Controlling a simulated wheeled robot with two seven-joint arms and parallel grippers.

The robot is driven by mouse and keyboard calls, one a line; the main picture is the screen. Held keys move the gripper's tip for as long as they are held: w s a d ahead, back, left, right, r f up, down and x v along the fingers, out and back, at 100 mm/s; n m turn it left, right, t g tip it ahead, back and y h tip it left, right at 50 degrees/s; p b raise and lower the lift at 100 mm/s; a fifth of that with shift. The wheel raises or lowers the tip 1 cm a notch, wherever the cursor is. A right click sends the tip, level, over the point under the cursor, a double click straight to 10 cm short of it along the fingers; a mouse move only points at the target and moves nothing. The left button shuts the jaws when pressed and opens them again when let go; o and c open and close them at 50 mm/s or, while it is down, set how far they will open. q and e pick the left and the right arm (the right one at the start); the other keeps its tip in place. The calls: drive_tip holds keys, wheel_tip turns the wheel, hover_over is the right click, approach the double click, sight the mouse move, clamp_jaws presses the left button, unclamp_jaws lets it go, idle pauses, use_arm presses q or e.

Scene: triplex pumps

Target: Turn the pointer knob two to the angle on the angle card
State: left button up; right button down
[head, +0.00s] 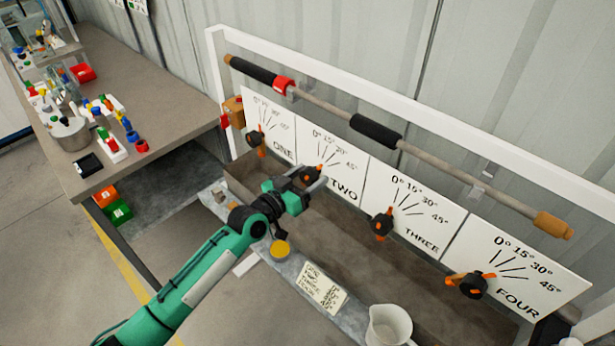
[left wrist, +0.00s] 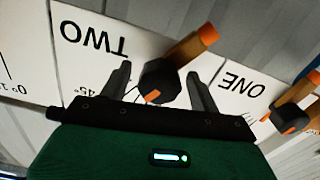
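Pointer knob two, a dark hub with an orange bar, stands on the panel marked TWO in the head view (head: 313,172) and fills the middle of the left wrist view (left wrist: 160,82). Its bar is slanted; its exact angle is partly hidden by my gripper. My left gripper (head: 302,183) is at this knob. In the left wrist view its fingers (left wrist: 159,72) are open, one on each side of the hub, with gaps showing. A pale printed card (head: 320,289) lies on the front ledge; its text is too small to read. My right gripper is not in view.
Similar knobs stand at ONE (head: 256,138), THREE (head: 382,223) and FOUR (head: 470,285). A long bar with black grips (head: 375,131) runs above the panels. A yellow disc (head: 280,249) and white jug (head: 390,326) sit near the ledge. A cluttered bench (head: 165,110) is at left.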

use_arm(q)
drive_tip(key=shift+a, duration=0.1)
drive_tip(key=b+v, duration=0.3)
drive_tip(key=v, duration=1)
drive_tip(key=shift+s+a, duration=0.2)
drive_tip(key=shift+s, duration=0.1)
